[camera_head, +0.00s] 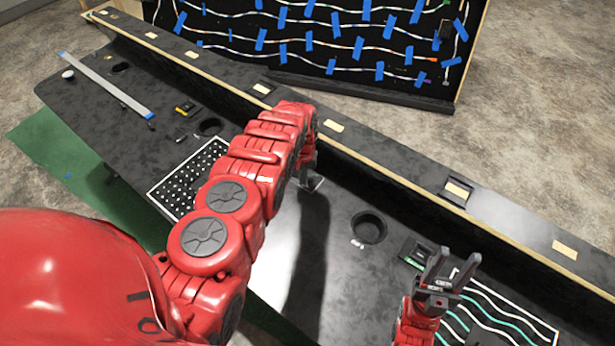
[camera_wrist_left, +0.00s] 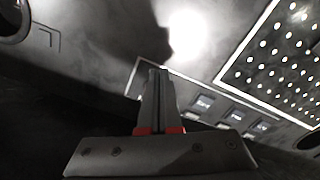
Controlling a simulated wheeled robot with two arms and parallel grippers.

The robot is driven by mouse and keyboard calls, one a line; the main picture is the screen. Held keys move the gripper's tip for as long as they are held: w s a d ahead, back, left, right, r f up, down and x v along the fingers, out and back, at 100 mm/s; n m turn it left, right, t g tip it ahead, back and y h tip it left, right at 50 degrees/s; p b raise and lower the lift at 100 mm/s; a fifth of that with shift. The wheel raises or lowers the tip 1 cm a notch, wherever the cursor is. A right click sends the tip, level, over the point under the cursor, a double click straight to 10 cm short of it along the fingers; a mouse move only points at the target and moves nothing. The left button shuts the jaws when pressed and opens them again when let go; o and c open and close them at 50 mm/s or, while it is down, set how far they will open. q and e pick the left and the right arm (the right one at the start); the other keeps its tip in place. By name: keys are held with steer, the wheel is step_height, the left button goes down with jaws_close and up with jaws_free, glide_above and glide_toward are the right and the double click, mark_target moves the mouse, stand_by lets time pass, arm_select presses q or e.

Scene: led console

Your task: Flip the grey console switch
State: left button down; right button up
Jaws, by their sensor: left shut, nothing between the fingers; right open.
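My left gripper (camera_head: 310,180) reaches down to the console (camera_head: 330,270) near its raised back ledge, and most of it is hidden behind my red arm. In the left wrist view its fingers (camera_wrist_left: 156,72) are together with nothing between them. They point at a white-outlined strip holding several small grey square parts (camera_wrist_left: 202,104). I cannot tell which of these is the grey switch, or whether the fingers touch anything. My right gripper (camera_head: 452,262) is open and empty, above the console's right part.
A dotted panel (camera_head: 189,175) lies left of my left arm; it also shows in the left wrist view (camera_wrist_left: 285,60). A round hole (camera_head: 368,228) is right of the left gripper. A striped wire panel (camera_head: 500,310) lies by the right gripper. A wire board (camera_head: 345,45) stands behind the ledge.

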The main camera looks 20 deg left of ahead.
stand_by(0.3)
arm_select(q)
steer(key=shift+w+d+f+b, duration=0.1)
steer(key=shift+w+d+b, duration=0.15)
steer(key=shift+w+b, duration=0.7)
steer(key=shift+w+d+b, duration=0.2)
steer(key=shift+w+b, duration=0.05)
steer(key=shift+b, duration=1.3)
steer(key=r+p, duration=0.5)
steer(key=shift+s+a+r, duration=0.1)
steer(key=shift+s+r, duration=0.1)
steer(key=shift+s, duration=0.1)
steer(key=shift+s+r+p, duration=0.15)
steer(key=shift+r+p, duration=0.75)
steer(key=shift+r, duration=0.05)
